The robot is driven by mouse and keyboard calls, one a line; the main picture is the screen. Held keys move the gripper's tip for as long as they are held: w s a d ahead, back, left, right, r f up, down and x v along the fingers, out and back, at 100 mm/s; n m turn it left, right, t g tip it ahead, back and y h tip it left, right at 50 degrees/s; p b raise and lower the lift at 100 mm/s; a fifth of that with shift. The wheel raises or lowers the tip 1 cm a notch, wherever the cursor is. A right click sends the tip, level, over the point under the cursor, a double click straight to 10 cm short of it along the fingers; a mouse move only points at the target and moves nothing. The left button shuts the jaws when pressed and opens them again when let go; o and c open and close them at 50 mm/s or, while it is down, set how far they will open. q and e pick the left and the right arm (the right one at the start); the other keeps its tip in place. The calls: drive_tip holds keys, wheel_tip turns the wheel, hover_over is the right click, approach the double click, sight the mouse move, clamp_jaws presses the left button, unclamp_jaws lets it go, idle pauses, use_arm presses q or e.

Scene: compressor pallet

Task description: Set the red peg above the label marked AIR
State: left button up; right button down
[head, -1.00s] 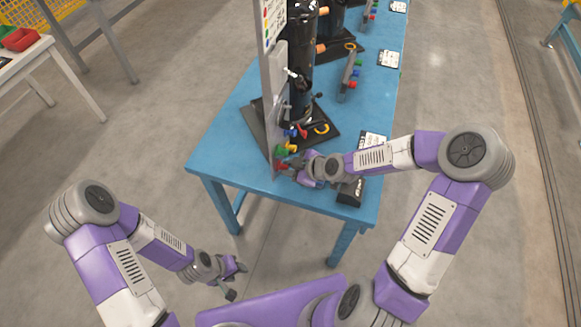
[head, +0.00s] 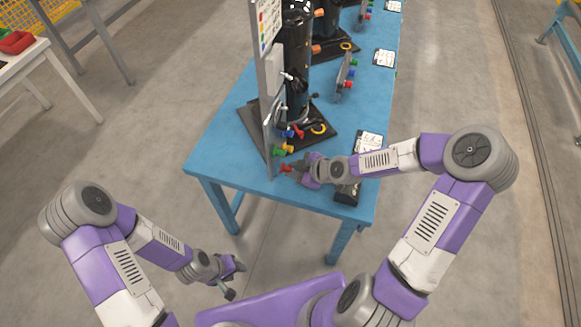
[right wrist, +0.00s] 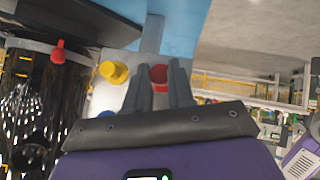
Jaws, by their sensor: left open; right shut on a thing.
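A red peg (head: 286,168) is between the fingertips of my right gripper (head: 294,169), which is shut on it just right of the upright panel's lower end. In the right wrist view the red peg (right wrist: 159,74) shows between the two fingers, in front of the pale panel (right wrist: 133,88). I cannot tell whether the peg touches the panel. On the panel, yellow (head: 287,150), green (head: 279,153) and blue pegs show above the red one. The AIR label cannot be read in either view. My left gripper (head: 231,280) is open and empty, low in front of the table.
The blue table (head: 225,140) carries a black compressor (head: 297,60) on a dark base just behind the panel. A peg rack (head: 346,76) and white cards (head: 384,58) stand further right. A dark box (head: 347,193) lies near the front right edge, under my right forearm.

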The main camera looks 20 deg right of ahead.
drive_tip(key=shift+s+d+p, duration=0.55)
drive_tip(key=shift+d+p, duration=0.1)
drive_tip(key=shift+d, duration=0.2)
drive_tip(key=shift+s+d+p, duration=0.55)
drive_tip(key=shift+d+p, duration=0.1)
drive_tip(key=shift+d, duration=0.15)
